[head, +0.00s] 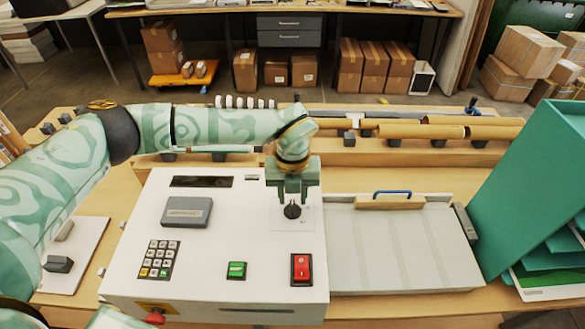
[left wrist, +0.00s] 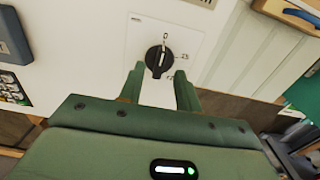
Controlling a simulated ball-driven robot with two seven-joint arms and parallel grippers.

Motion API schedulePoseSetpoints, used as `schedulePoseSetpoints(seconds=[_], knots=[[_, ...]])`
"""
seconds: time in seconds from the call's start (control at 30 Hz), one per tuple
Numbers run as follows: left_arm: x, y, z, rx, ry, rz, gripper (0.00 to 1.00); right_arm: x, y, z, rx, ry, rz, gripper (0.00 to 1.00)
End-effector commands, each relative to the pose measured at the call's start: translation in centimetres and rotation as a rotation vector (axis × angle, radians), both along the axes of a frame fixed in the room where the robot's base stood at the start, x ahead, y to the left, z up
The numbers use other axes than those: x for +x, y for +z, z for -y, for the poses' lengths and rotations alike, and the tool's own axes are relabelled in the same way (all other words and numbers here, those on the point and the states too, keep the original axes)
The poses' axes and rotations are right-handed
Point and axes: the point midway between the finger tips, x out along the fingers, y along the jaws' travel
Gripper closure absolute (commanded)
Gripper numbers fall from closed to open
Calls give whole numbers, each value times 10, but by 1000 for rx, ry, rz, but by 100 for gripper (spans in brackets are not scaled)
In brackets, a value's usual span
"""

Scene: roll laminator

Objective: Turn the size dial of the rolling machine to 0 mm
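The size dial (head: 292,210) is a black round knob on a white plate at the right of the white machine panel (head: 215,215). In the left wrist view the dial (left wrist: 159,60) has a light line that appears to point up toward the 0 mark; other marks sit to its right and below right. My left gripper (head: 291,200) comes down over the dial from behind. In the left wrist view its two green fingers (left wrist: 160,88) are apart, one on each side of the dial's near edge, with a gap visible. Contact cannot be told. My right gripper is not in view.
The panel also holds a keypad (head: 159,259), a green button (head: 236,270), a red switch (head: 301,269) and a grey display box (head: 184,212). A pale ribbed bed (head: 400,250) with a blue handle (head: 392,193) lies to the right. A teal rack (head: 535,190) stands at far right.

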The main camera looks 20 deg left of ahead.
Motion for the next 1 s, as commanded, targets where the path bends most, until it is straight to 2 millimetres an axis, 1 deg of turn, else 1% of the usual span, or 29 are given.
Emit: schedulePoseSetpoints(seconds=[0.03, 0.3, 0.4, 0.5, 0.6, 0.7, 1.0], knots=[[2, 12, 0, -1, 0, 6, 66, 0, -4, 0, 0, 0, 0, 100], [1, 85, -1, 0, 1, 6, 66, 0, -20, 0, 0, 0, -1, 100], [1, 107, -1, 0, 2, 5, 66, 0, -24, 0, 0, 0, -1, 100], [1, 123, -1, 0, 2, 3, 66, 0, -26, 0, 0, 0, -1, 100], [1, 133, -1, 0, 2, 2, 66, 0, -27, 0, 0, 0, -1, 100], [0, 137, -1, -1, 2, 1, 66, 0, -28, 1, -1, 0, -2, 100], [0, 138, -1, -1, 2, 0, 66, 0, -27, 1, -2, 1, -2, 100]])
